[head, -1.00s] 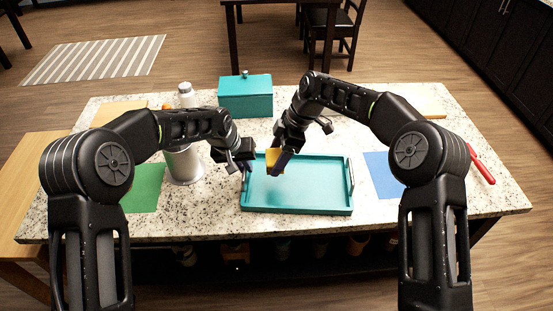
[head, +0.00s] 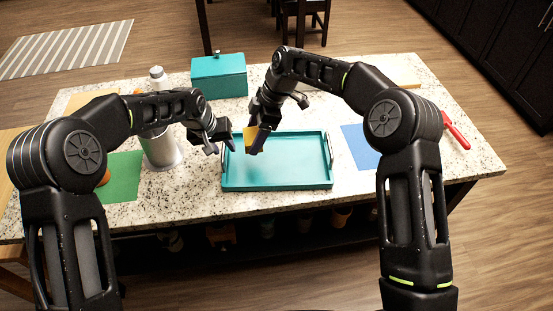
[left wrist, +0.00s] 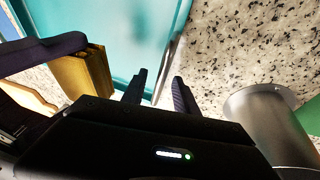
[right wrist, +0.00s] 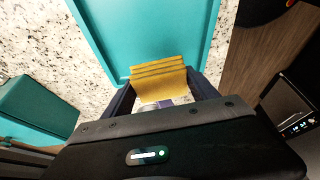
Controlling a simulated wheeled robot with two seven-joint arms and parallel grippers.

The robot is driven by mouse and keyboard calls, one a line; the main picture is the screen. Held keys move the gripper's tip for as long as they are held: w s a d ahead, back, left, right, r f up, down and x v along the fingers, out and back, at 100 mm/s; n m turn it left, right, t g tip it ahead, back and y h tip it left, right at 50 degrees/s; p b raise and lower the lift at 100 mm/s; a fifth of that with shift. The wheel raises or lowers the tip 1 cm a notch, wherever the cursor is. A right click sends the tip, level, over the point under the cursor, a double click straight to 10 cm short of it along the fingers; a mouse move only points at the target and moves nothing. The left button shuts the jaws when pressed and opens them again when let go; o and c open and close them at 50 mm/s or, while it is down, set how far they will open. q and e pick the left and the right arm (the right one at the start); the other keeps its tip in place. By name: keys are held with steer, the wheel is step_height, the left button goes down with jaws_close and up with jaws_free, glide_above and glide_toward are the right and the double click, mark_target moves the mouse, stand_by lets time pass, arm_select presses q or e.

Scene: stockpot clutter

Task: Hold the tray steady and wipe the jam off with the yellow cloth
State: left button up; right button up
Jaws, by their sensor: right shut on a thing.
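The teal tray (head: 290,172) lies flat on the speckled counter, with a metal handle on each short side. My left gripper (head: 221,146) is at the tray's left end. In the left wrist view its two fingers (left wrist: 160,92) stand apart, with the tray's left handle (left wrist: 170,62) just beyond and between them. My right gripper (head: 257,143) is shut on the folded yellow cloth (head: 250,134), over the tray's left part. The cloth also shows between the fingers in the right wrist view (right wrist: 158,80). I cannot make out any jam on the tray.
A steel canister (head: 160,148) and a green mat (head: 122,178) are left of the tray. A teal lidded box (head: 219,76) stands behind. A blue mat (head: 360,148) and a red-handled thing (head: 455,131) are on the right.

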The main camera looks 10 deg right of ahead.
arm_select(q)
steer(key=v, duration=1.1)
steer(key=shift+r, duration=0.45)
